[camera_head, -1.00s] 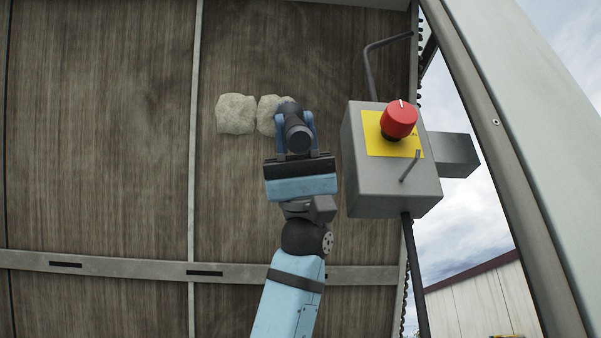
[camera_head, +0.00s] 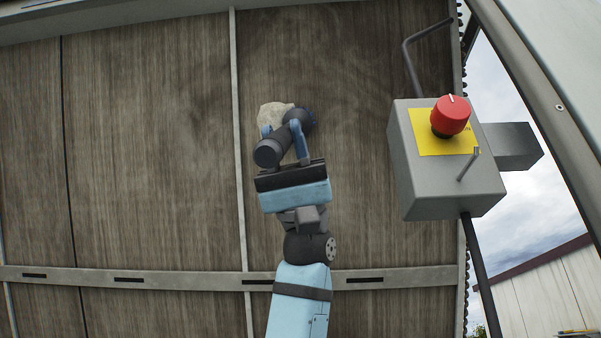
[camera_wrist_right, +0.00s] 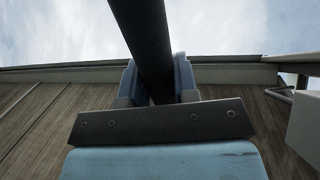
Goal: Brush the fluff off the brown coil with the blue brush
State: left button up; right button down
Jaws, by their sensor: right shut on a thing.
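The brown coil panel (camera_head: 160,150) is a wide upright wall with fine vertical lines. One pale grey fluff patch (camera_head: 272,113) clings to its upper part, partly hidden behind the brush and gripper. My right gripper (camera_head: 283,133) is in front of this patch, shut on the dark blue-black brush (camera_head: 268,153). The brush lies slantwise across the fingers, its far end up and to the right. In the wrist view the brush (camera_wrist_right: 148,40) runs up between both fingers. Its bristles and any contact with the coil cannot be made out. My left gripper is not in view.
A grey box (camera_head: 425,180) with a yellow plate and red knob (camera_head: 450,115) stands out to the right, with bent pipes above and below it. A horizontal metal rail (camera_head: 400,278) and a vertical strip (camera_head: 239,180) cross the coil. The coil's left side is clear.

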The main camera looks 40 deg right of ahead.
jog(key=shift+w+a, duration=0.4)
jog(key=shift+w, duration=0.05)
jog(key=w+a+p, duration=0.1)
jog(key=w+a, duration=0.3)
jog(key=w, duration=0.1)
jog(key=shift+w+a+p, duration=0.3)
jog(key=shift+w+a, duration=0.1)
dwell(0.4)
